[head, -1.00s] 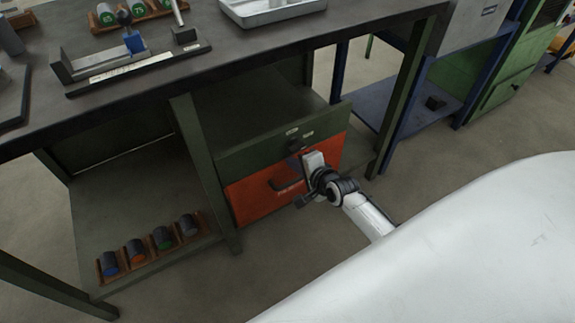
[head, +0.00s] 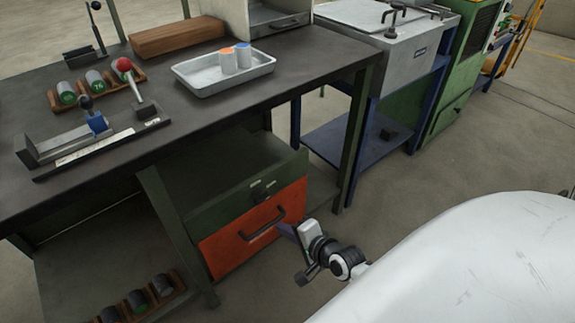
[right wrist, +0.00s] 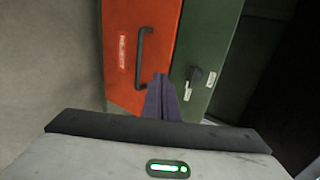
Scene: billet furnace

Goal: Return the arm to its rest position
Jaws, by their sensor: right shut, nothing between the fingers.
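My right gripper (head: 286,231) is low in front of the workbench, just right of the orange drawer (head: 253,228) in the head view. In the right wrist view its fingers (right wrist: 162,97) are together and empty, in front of the orange drawer (right wrist: 143,50) with its dark handle and the green drawer (right wrist: 208,55) with a black knob. I see no contact with either drawer; the exact gap cannot be told. My left gripper is not in view.
The workbench top (head: 215,115) carries a tray (head: 222,72) with two cylinders, a rack (head: 97,88) of cylinders and a red-knobbed fixture (head: 95,140). A lower rack (head: 138,301) sits under the bench. Floor to the right (head: 400,200) is open.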

